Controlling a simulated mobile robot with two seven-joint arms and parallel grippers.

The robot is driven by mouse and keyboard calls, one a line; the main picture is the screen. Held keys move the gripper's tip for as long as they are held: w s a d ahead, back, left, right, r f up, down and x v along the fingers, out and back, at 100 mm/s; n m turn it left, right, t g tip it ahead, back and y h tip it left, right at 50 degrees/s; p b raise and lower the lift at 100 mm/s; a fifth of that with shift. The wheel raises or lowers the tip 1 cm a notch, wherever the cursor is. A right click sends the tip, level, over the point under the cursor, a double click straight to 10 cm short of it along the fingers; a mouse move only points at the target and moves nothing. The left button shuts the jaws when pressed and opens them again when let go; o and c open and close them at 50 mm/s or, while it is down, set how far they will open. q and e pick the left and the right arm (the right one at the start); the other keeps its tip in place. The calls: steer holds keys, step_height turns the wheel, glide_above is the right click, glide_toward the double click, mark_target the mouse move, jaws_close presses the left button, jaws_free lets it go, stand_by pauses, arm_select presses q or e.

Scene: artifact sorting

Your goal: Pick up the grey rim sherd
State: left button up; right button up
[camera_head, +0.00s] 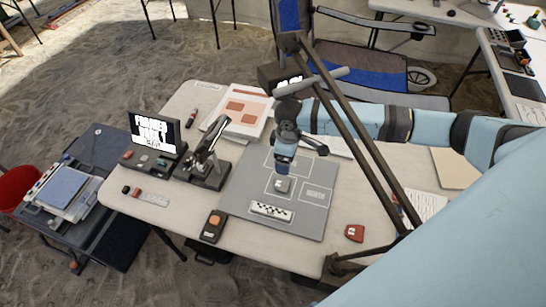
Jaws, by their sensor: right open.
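A small grey piece that looks like the grey rim sherd (282,185) lies on the grey mat (235,200), inside or next to a white-outlined area. A small pale mark shows on it. My right gripper (284,170) comes in from the right and points down just above and behind this piece. It is open, and its fingertips are small and partly hidden by the blue gripper body. I cannot tell whether they touch the piece. My left gripper is not in view.
A black-and-white scale bar (271,210) lies at the mat's front. A red piece (354,233) lies right of the mat. A dark device (214,227) with an orange piece stands at left, near a microscope-like stand (204,165). A slanted dark lamp arm (365,150) crosses the table's right side.

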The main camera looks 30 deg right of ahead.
glide_above(283, 184)
steer(key=f, duration=0.7)
steer(key=shift+s+d+f, duration=0.15)
steer(key=shift+s+d, duration=0.1)
steer(key=shift+d, duration=0.1)
steer(key=shift+w+a+f, duration=0.1)
steer(key=shift+a+f, duration=0.05)
steer(key=shift+f, duration=0.9)
steer(key=shift+w+a+f, duration=0.1)
steer(key=shift+a+f, duration=0.05)
steer(key=shift+f, duration=0.85)
steer(key=shift+a+f, duration=0.15)
steer(key=shift+f, duration=0.9)
steer(key=shift+c, duration=0.4)
steer(key=c, duration=0.9)
